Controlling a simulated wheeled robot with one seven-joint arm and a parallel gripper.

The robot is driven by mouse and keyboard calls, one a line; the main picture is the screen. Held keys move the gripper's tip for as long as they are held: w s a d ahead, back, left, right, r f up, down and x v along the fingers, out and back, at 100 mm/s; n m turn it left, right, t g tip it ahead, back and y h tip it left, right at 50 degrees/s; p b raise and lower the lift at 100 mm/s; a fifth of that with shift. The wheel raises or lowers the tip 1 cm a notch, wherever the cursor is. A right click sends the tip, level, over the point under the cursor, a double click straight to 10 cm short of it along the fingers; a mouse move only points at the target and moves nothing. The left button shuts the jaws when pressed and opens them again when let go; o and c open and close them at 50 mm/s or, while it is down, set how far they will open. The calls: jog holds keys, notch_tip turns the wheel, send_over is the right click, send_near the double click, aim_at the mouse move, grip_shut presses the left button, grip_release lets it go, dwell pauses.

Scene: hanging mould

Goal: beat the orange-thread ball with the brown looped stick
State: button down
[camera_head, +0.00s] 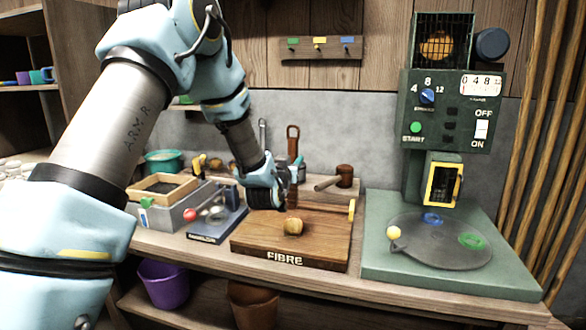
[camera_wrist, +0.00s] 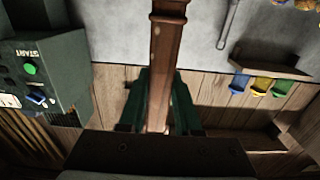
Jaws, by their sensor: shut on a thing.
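My gripper (camera_head: 288,196) is above the back of the wooden board marked FIBRE, near the ball. In the wrist view my gripper (camera_wrist: 160,95) has its dark green fingers closed on a brown wooden stick (camera_wrist: 165,50), the brown looped stick, which extends past them to the top edge. No loop shows there. A tan-orange ball (camera_head: 293,227) rests on the board (camera_head: 265,243), apart from my gripper. Its threads are too small to tell.
A green machine (camera_head: 410,165) with a round plate stands at right. A yellow-ended bar (camera_head: 351,209) is at the board's right edge, with a mallet (camera_head: 344,176) behind. A grey box (camera_head: 170,215) and blue tray (camera_head: 215,228) are left. The board's front is clear.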

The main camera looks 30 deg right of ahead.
aim_at(292, 143)
jog(key=shift+r, duration=0.35)
notch_tip(292, 143, up, 5)
jog(key=shift+p, duration=1)
jog(key=shift+f, duration=0.1)
